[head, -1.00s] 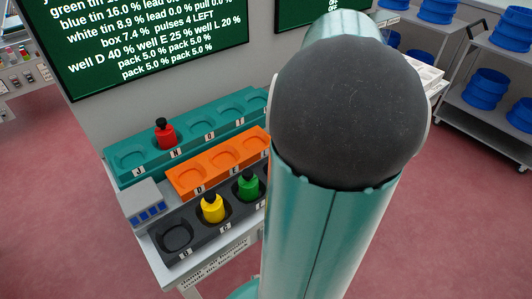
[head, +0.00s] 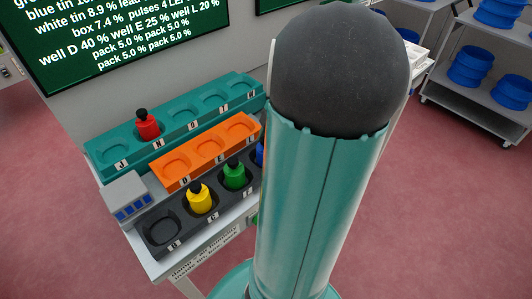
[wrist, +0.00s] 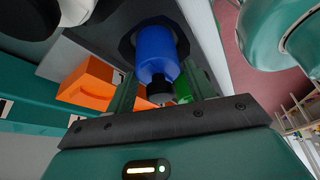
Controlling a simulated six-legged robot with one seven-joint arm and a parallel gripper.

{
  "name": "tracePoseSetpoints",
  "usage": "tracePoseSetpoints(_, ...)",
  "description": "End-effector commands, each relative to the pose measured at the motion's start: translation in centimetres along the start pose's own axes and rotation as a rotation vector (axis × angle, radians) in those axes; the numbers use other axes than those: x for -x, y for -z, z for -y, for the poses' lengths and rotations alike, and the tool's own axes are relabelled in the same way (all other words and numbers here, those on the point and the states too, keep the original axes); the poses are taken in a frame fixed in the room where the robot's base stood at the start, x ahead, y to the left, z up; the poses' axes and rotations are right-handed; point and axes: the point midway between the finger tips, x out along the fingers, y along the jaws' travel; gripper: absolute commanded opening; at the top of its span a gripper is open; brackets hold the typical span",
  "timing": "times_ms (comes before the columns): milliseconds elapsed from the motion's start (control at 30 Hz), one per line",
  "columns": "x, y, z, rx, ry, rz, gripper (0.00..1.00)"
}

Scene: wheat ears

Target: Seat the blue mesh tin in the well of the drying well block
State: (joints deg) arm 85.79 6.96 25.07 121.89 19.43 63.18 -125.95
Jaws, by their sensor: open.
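The blue mesh tin (wrist: 157,50) sits in a socket of the dark rack and fills the middle of the wrist view. Only a blue sliver of it (head: 260,154) shows in the head view, at the edge of my arm. My gripper (wrist: 158,72) is open, with one finger on either side of the tin; I cannot tell whether they touch it. The orange block (head: 208,152), which seems to be the drying well block, has empty wells behind the dark rack. It also shows in the wrist view (wrist: 88,84). My arm hides the gripper in the head view.
The dark rack (head: 180,246) holds a yellow tin (head: 199,200) and a green tin (head: 234,176), with an empty socket at its left. A teal rack (head: 120,172) with a red tin (head: 147,126) stands behind. A grey box (head: 128,197) is at the left.

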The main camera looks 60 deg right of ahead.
Motion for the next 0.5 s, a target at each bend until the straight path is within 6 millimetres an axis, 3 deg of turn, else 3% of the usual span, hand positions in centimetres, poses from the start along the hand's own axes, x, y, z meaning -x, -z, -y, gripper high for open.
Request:
tracePoseSetpoints(200, -2.6, 0.0, -0.2, 0.000, 0.001, -0.001, 0.54)
tracePoseSetpoints(433, -2.7, 0.0, -0.2, 0.001, 0.000, 0.000, 0.54)
tracePoseSetpoints(500, -2.7, 0.0, -0.2, 0.001, 0.000, 0.000, 0.40)
